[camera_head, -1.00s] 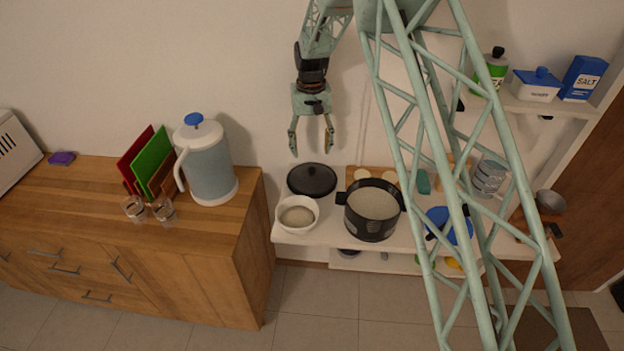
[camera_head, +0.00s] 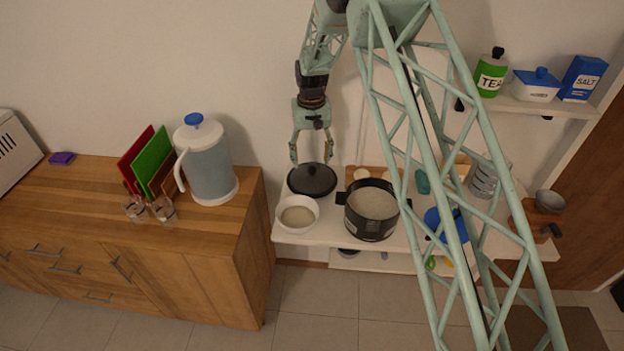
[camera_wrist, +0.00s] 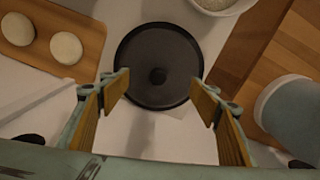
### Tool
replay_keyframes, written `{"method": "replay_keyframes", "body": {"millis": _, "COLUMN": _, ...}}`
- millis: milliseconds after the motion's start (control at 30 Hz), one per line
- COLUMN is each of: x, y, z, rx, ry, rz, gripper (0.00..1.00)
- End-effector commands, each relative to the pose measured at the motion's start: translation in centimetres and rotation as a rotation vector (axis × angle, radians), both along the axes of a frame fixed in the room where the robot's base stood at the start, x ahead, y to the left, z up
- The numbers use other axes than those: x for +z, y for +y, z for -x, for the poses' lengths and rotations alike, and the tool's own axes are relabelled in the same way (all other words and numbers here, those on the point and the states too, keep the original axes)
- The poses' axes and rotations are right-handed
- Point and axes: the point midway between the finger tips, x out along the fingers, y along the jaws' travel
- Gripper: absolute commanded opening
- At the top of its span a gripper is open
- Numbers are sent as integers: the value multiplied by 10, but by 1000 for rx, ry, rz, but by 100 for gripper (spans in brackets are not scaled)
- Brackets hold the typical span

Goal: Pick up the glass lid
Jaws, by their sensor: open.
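A round dark lid (camera_head: 312,181) with a small knob in its middle lies on the white counter, left of the black pot. It looks dark grey to black, and I cannot tell whether it is glass. In the wrist view the lid (camera_wrist: 158,68) lies ahead of and between my fingers, its knob near the middle. My gripper (camera_head: 311,160) is open and empty and points down just above the lid. In the wrist view my gripper (camera_wrist: 161,88) shows both fingers spread on either side, apart from the knob.
A white bowl (camera_head: 297,225) stands close in front of the lid. The black pot (camera_head: 371,226) is to the right, and a board with round pale pieces (camera_wrist: 50,38) is nearby.

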Motion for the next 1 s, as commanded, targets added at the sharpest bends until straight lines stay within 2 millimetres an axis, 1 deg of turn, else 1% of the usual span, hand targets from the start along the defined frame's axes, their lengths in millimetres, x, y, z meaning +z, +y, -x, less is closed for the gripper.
{"method": "replay_keyframes", "body": {"millis": 167, "x": -12, "y": -1, "z": 0, "rx": 0, "ry": 2, "rz": 0, "gripper": 57}}
{"method": "replay_keyframes", "body": {"millis": 400, "x": -36, "y": -3, "z": -1, "rx": 0, "ry": 2, "rz": 0, "gripper": 57}}
{"method": "replay_keyframes", "body": {"millis": 533, "x": -45, "y": -2, "z": -1, "rx": 0, "ry": 0, "rz": 0, "gripper": 57}}
{"method": "replay_keyframes", "body": {"millis": 700, "x": -49, "y": -2, "z": -1, "rx": 0, "ry": 0, "rz": 0, "gripper": 57}}
{"method": "replay_keyframes", "body": {"millis": 1000, "x": -49, "y": -2, "z": -1, "rx": 0, "ry": 0, "rz": 0, "gripper": 57}}
